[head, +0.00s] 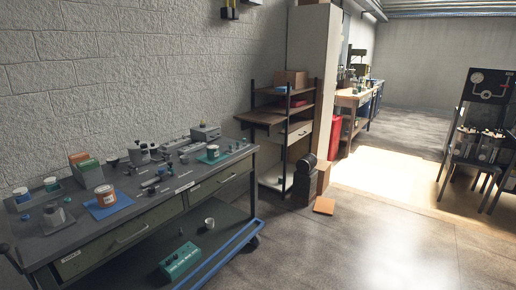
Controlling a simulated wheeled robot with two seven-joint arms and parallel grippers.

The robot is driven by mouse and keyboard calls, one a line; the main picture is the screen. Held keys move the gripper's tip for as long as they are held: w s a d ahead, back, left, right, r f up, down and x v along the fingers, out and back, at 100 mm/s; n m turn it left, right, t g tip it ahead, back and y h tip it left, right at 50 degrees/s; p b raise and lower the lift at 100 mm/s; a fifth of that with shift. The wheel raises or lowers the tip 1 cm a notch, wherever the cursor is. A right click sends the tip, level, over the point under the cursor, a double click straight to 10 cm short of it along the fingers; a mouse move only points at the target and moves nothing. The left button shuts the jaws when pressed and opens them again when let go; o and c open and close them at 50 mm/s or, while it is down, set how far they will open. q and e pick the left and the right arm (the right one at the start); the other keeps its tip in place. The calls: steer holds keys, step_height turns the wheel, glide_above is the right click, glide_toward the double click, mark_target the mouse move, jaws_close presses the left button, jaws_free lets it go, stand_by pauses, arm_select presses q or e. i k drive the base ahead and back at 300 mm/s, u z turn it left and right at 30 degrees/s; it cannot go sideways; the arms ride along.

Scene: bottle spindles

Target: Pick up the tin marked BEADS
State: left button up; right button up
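An orange-brown tin with a pale band and light top (105,196) stands upright on a blue mat (122,204), on the near left part of the grey workbench (150,213). The lettering on it is too small to read, so I cannot tell whether it says BEADS. Small pale-topped containers stand elsewhere on the bench, one at the back (112,161) and one on a green mat at the right (212,152). Their markings are not readable either. Neither of my grippers is in view.
Small metal parts and boxes crowd the bench top. A green box (180,261) and a pale cup (209,223) are on the lower shelf. A brown shelf unit (283,118) stands beyond the bench, with boxes on the floor beside it.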

mark_target(213, 150)
steer(key=z, duration=0.45)
steer(key=i, duration=1.75)
steer(key=u, duration=0.4)
